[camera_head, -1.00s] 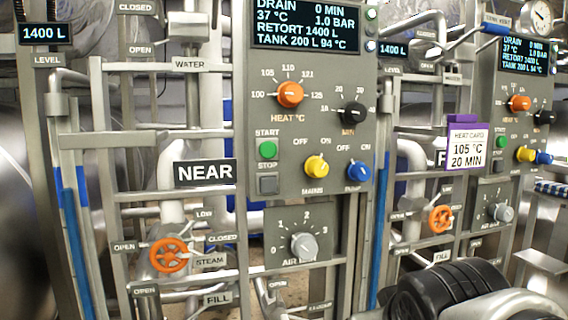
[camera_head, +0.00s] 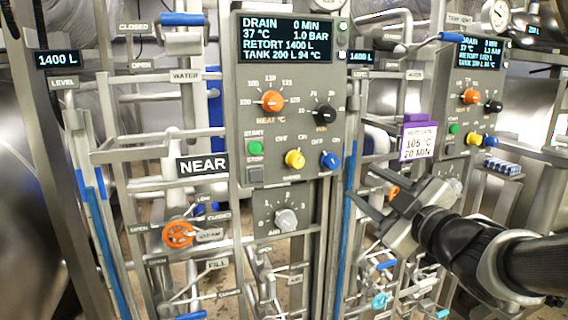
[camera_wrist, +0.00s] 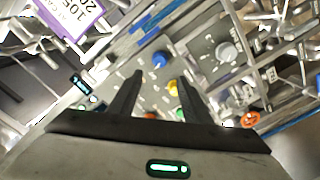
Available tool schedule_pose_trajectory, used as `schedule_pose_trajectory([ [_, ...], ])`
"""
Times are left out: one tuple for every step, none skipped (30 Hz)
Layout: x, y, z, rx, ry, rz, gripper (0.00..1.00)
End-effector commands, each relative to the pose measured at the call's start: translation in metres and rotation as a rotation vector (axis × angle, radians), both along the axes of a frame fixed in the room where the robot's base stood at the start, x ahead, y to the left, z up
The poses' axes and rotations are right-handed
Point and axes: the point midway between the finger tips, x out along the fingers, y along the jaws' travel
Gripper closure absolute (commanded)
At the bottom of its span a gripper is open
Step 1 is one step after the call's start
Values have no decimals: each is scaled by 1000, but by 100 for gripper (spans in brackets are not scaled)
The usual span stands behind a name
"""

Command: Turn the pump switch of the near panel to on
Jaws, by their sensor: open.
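The near panel (camera_head: 240,130) stands at the centre in the head view, beside a NEAR sign (camera_head: 203,165). Its blue switch (camera_head: 330,160) is at the lower right of the panel face, with OFF and ON marks above; its label is too small to read, and I cannot tell which way it points. The yellow switch (camera_head: 294,159) is to its left. My gripper (camera_head: 357,181) is open and empty, right of and below the blue switch, apart from it. In the wrist view the blue switch (camera_wrist: 160,59) lies beyond and between the fingertips (camera_wrist: 160,77).
A purple-framed heat card (camera_head: 418,142) hangs just above my gripper. A second panel (camera_head: 462,110) stands at the right. Below the switches are a grey air knob (camera_head: 286,220) and an orange steam wheel (camera_head: 178,235). Pipes and blue posts (camera_head: 345,235) crowd around.

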Motion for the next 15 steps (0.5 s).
schedule_pose_trajectory([
  [12,5,-2,-2,3,4,56],
  [18,8,-2,-1,3,4,56],
  [27,10,-1,-1,3,3,56],
  [33,12,-1,-1,3,3,56],
  [40,14,-1,-1,3,3,56],
  [48,17,-2,-1,3,4,56],
  [54,19,-1,-2,2,4,56],
  [61,21,-1,-2,2,3,56],
  [69,23,-1,-1,2,2,56],
  [75,25,-1,-1,3,1,56],
  [81,27,0,-1,2,2,56],
  [88,29,-1,-1,3,1,56],
  [93,31,0,0,1,1,56],
  [98,33,-1,-1,3,1,56],
  [104,35,0,0,1,1,56],
])
